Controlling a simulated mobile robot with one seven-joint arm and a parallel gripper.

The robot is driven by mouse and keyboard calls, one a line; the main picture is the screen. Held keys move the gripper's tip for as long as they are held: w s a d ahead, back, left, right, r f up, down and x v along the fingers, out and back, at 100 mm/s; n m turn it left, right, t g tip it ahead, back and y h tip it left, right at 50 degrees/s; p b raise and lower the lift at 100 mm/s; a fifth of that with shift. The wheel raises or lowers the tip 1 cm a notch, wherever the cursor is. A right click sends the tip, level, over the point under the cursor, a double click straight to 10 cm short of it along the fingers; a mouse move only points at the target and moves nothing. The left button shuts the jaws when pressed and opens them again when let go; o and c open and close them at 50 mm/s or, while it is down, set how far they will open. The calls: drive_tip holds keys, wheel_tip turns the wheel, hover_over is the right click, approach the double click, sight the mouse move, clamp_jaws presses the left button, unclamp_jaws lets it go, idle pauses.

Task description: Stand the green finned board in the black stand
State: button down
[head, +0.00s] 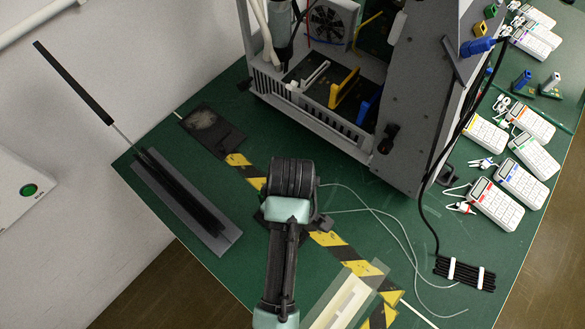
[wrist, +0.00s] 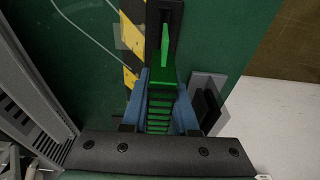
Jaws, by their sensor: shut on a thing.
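In the wrist view, the blue fingers of my gripper (wrist: 161,88) are closed on the green finned board (wrist: 160,115), one on each side of its row of fins. Contact between board and stand is also unclear. In the head view, my dark arm hides my fingers, the board and most of the spot under it.
A large open computer case (head: 400,110) stands right of my arm. A grey base with black strips (head: 222,240) lies on the left, beside a leaning rod. A flat black plate (head: 213,130) lies behind. Cables and a white block (head: 345,300) lie at the right and front.

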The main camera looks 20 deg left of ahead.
drive_tip(key=f, duration=0.4)
drive_tip(key=shift+a+f, duration=0.2)
drive_tip(key=shift+f, duration=2)
drive_tip(key=shift+d+f+b, duration=0.1)
drive_tip(key=shift+f+b, duration=0.15)
drive_tip(key=shift+b, duration=0.05)
drive_tip(key=c, duration=0.7)
unclamp_jaws()
drive_tip(key=shift+r, duration=0.1)
